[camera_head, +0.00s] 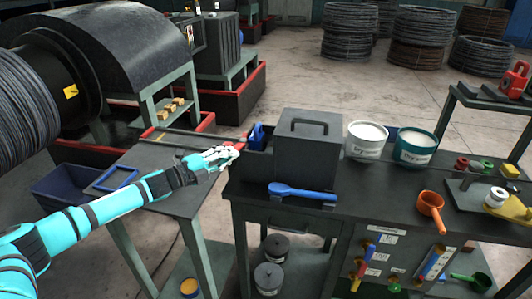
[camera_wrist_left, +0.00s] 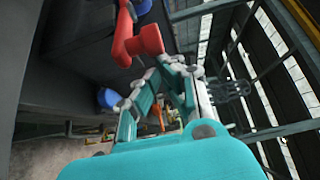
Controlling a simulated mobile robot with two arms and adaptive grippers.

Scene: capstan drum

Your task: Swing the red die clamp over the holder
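The red die clamp (camera_head: 241,141) shows as a small red piece at the left end of the bench, left of the grey lidded box. In the left wrist view the red clamp (camera_wrist_left: 138,42) is an arm with a thick rounded end, just beyond my fingertips. My left gripper (camera_head: 226,154) is beside the clamp's near side; in the wrist view its fingers (camera_wrist_left: 165,68) angle toward each other close to the red end. I cannot tell whether they touch it or how far they are closed. The holder is not clearly visible. My right gripper is out of view.
The grey lidded box (camera_head: 308,150) stands right of the clamp, with a blue-handled tool (camera_head: 300,192) in front. A blue object (camera_head: 257,135) is beside the clamp. White (camera_head: 366,140) and teal (camera_head: 415,147) buckets stand farther right. A side table (camera_head: 165,185) lies under my left arm.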

